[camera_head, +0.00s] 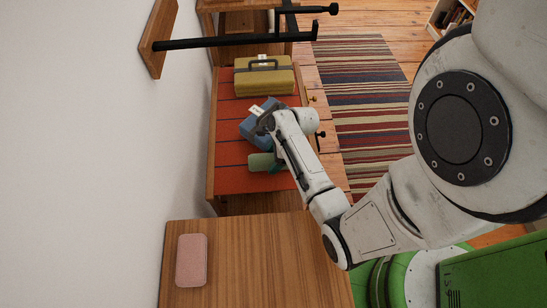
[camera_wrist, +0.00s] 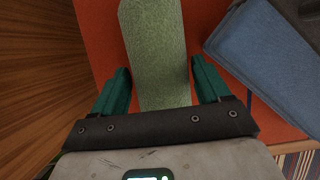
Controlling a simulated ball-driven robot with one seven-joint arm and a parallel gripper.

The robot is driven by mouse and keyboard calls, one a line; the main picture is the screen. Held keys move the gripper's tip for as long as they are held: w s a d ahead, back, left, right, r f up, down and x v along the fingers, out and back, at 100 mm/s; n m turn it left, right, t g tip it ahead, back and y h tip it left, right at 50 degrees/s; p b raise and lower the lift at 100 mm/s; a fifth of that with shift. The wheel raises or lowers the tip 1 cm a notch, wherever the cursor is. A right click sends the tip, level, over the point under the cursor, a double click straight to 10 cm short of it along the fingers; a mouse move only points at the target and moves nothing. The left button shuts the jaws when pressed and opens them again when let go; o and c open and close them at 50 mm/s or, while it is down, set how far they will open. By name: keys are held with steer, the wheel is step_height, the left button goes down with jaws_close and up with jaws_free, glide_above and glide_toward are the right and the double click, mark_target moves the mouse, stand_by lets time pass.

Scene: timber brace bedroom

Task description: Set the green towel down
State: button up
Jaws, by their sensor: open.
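The green towel (camera_wrist: 155,50) lies on the red cloth in the wrist view, long and light green, running up between the fingers. In the head view the towel (camera_head: 262,162) shows at the left of my arm, partly hidden by it. My gripper (camera_wrist: 160,85) is open, with one teal finger on each side of the towel and visible gaps between.
A blue case (camera_head: 258,122) lies beside the towel, close to my gripper. A yellow case (camera_head: 263,76) stands farther back on the red cloth (camera_head: 228,150). A pink object (camera_head: 191,260) lies on the nearer wooden top (camera_head: 260,260). Black wall bars (camera_head: 235,41) jut out above.

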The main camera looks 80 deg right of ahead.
steer(key=p+v, duration=0.2)
steer(key=v, duration=1)
steer(key=shift+r, duration=0.15)
